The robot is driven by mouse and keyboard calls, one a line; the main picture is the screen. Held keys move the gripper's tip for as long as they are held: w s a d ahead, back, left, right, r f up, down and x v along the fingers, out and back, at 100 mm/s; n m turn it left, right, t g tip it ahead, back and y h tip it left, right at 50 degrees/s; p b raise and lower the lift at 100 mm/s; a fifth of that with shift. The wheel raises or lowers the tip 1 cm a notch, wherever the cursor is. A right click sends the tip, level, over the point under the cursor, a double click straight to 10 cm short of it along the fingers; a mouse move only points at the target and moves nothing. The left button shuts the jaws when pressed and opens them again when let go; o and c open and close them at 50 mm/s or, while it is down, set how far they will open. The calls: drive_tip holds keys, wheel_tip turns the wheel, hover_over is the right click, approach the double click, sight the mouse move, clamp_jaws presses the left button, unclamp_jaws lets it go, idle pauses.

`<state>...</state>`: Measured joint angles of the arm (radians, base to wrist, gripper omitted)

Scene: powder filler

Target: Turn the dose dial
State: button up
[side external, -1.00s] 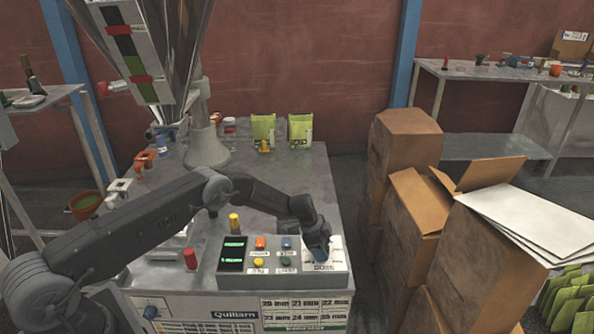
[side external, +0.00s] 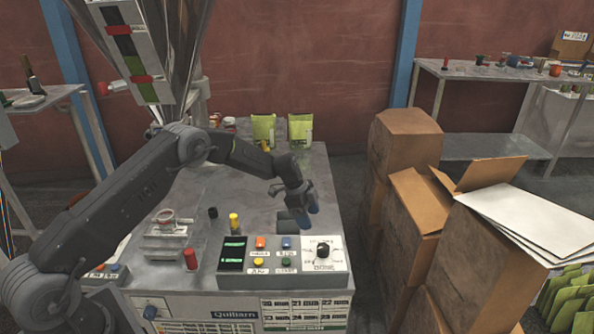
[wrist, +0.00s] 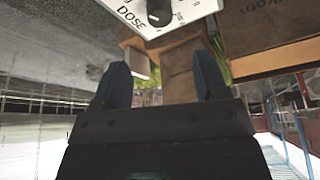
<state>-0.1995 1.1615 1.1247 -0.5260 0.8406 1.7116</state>
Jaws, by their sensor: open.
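The dose dial (side external: 323,250) is a black round knob on a white printed plate at the right end of the control panel. In the wrist view the dial (wrist: 158,14) shows at the top, with the word DOSE beside it and a white mark on the knob. My gripper (side external: 296,222) is above the steel table just behind the panel, behind the dial and slightly left of it. Its two blue-tipped fingers also show in the wrist view (wrist: 162,85), spread apart with nothing between them. The gripper is clear of the dial.
The control panel (side external: 272,282) carries a green display and orange, blue, yellow and green buttons. A red knob (side external: 190,259) and a yellow one (side external: 234,222) stand nearby. Cardboard boxes (side external: 405,160) stack close to the table's right side. Green pouches (side external: 300,130) stand at the back.

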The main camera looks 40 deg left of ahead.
drive_tip(key=s+d+r+n, duration=0.1)
drive_tip(key=s+r, duration=0.3)
drive_tip(key=r, duration=0.6)
drive_tip(key=s+d+r+n+y, duration=0.1)
drive_tip(key=s+d+r+n, duration=0.1)
drive_tip(key=r, duration=0.8)
drive_tip(key=shift+s+d+r+n+t, duration=0.15)
drive_tip(key=shift+s+r+n+t, duration=0.25)
drive_tip(key=shift+s, duration=0.75)
drive_tip(key=shift+f, duration=0.1)
drive_tip(key=n+t+h, duration=0.6)
drive_tip(key=n+h, duration=0.2)
drive_tip(key=n, duration=2.7)
approach(322, 247)
drive_tip(key=x, duration=1)
drive_tip(key=shift+w+d+f, duration=0.1)
drive_tip(key=shift+w, duration=0.1)
